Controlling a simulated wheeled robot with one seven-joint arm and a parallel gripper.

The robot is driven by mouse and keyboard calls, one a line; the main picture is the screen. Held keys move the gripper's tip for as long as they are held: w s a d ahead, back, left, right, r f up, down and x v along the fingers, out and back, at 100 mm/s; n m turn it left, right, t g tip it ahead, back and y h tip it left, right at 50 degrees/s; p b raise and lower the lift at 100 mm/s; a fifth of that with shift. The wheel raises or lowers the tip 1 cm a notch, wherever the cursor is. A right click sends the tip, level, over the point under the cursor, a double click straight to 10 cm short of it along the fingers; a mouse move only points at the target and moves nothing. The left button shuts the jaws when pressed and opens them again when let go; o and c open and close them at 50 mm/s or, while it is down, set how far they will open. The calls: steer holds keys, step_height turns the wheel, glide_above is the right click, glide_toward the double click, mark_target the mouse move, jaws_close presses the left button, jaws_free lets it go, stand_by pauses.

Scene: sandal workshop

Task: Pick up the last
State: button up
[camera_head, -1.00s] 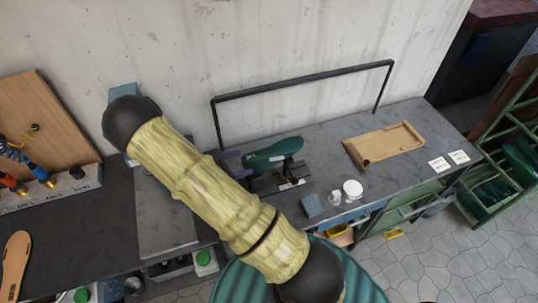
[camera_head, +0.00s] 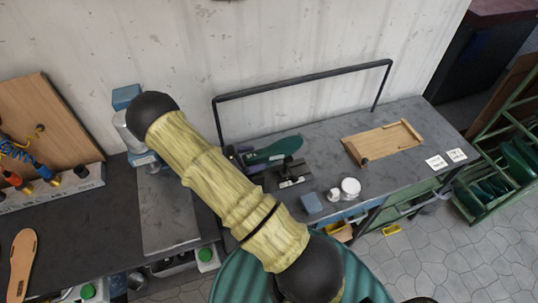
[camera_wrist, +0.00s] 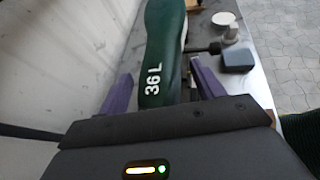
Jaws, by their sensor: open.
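The last is dark green with "36 L" in white on it. In the head view the last (camera_head: 277,149) lies on its black stand (camera_head: 290,173) on the grey bench. In the wrist view the last (camera_wrist: 163,60) runs away from me up the middle. My gripper (camera_wrist: 162,84) is open, with one purple finger on each side of the last's near end. A gap shows beside the right finger; contact on the left I cannot tell. In the head view my forearm hides most of the gripper.
A wooden tray (camera_head: 383,143) lies on the right of the bench. A blue-grey block (camera_head: 311,203) and a white round tin (camera_head: 350,187) stand near the front edge. A black bar frame (camera_head: 300,81) rises behind the last.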

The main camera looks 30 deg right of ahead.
steer(key=shift+c, duration=0.5)
steer(key=shift+r, duration=0.1)
steer(key=c, duration=1.3)
steer(key=shift+w+r, duration=0.1)
steer(key=shift+r, duration=0.3)
steer(key=shift+c, duration=0.3)
step_height(320, 180, up, 9)
steer(key=shift+r+b, duration=0.1)
steer(key=shift+b, duration=1)
jaws_close()
